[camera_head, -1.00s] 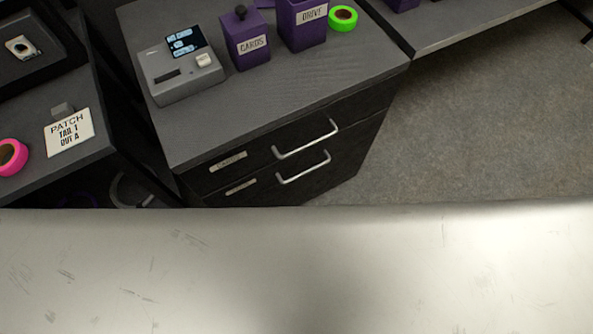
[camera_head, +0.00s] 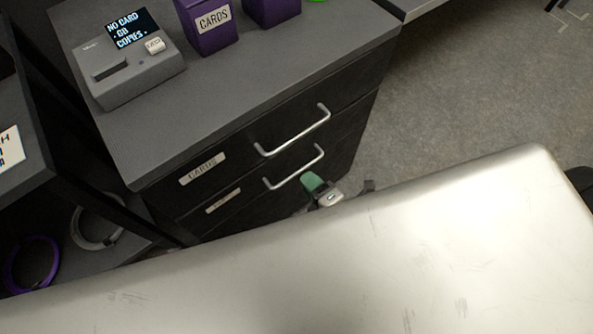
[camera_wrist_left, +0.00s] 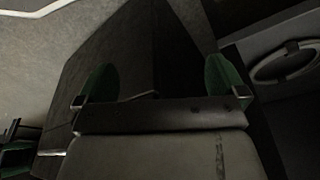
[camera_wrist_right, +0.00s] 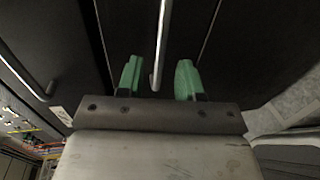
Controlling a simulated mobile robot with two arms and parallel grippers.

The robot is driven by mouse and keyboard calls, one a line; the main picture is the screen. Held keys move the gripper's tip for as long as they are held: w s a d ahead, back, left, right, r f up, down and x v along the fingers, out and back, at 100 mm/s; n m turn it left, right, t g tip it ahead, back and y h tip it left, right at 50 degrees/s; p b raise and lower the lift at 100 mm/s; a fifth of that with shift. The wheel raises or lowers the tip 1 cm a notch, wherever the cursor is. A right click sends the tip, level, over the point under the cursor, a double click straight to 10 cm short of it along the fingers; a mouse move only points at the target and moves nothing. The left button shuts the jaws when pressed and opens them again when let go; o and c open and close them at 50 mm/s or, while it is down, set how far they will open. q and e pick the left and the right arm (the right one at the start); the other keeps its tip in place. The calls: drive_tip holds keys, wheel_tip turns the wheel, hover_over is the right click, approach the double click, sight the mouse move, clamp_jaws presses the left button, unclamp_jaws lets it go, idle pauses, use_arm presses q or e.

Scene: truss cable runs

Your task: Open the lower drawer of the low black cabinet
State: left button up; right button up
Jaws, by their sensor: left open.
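The low black cabinet (camera_head: 215,110) has two drawer fronts with metal bar handles. The lower drawer's handle (camera_head: 294,168) sits below the upper drawer's handle (camera_head: 293,130); both drawers look shut. My right gripper (camera_head: 318,187) is at the right end of the lower handle, partly hidden by my own pale body. In the right wrist view its green fingers are apart, with the lower handle (camera_wrist_right: 161,45) between them and a gap on each side. My left gripper (camera_wrist_left: 160,85) shows only in its wrist view, with its fingers wide apart and nothing between them.
A grey card device (camera_head: 125,62) and purple boxes (camera_head: 208,28) stand on the cabinet top. Left of the cabinet, a shelf holds a purple cable coil (camera_head: 32,262) and a grey coil (camera_head: 98,222). The floor (camera_head: 470,90) right of the cabinet is clear.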

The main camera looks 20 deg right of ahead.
sight(298, 171)
drive_tip(key=x, duration=0.5)
drive_tip(key=shift+w, duration=0.15)
use_arm(q)
wheel_tip(298, 171, up, 2)
drive_tip(key=shift+w+r, duration=0.1)
drive_tip(key=shift+r, duration=0.15)
use_arm(e)
clamp_jaws()
